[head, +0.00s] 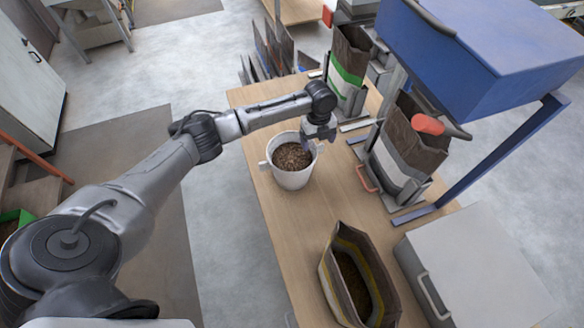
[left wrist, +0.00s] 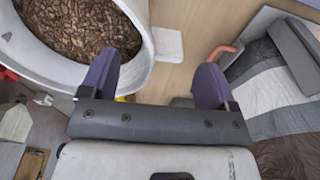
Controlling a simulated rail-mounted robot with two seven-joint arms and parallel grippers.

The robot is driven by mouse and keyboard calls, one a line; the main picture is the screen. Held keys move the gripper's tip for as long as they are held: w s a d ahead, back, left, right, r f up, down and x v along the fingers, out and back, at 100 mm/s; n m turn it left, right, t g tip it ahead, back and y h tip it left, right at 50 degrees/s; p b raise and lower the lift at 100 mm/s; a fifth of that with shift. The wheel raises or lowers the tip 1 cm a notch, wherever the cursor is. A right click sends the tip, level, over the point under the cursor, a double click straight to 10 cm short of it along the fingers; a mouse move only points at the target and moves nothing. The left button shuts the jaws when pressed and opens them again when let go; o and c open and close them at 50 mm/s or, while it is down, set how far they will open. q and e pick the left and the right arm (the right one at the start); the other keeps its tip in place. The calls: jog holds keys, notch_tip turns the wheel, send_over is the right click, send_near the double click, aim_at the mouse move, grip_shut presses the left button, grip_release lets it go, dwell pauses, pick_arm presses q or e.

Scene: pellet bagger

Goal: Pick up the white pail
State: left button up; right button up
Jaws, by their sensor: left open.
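The white pail (head: 291,180) stands upright on the wooden table and holds brown pellets. It also shows at the upper left of the left wrist view (left wrist: 135,25). A pale tab (left wrist: 168,43) sticks out from its side. My left gripper (head: 314,147) is open at the pail's right edge. In the left wrist view its purple fingers (left wrist: 157,75) are apart, with the tab beyond the gap between them. One finger overlaps the pail's wall in the picture; I cannot tell whether it touches. My right gripper is not in view.
Open bags stand at the right: one with a green band (head: 346,75), one grey and brown (head: 405,150). A yellow-lined bag (head: 330,285) stands nearer on the table (head: 275,235). A blue machine box (head: 480,45) overhangs the right side. Bare table surrounds the pail's front.

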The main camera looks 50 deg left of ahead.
aim_at(317, 146)
pick_arm(q)
notch_tip(317, 146, down, 3)
jog(key=shift+s+d+f, duration=0.1)
jog(key=shift+d+f, duration=0.05)
jog(key=shift+f, duration=0.05)
jog(key=shift+c, duration=0.3)
jog(key=shift+r, duration=0.1)
jog(key=c, duration=1.1)
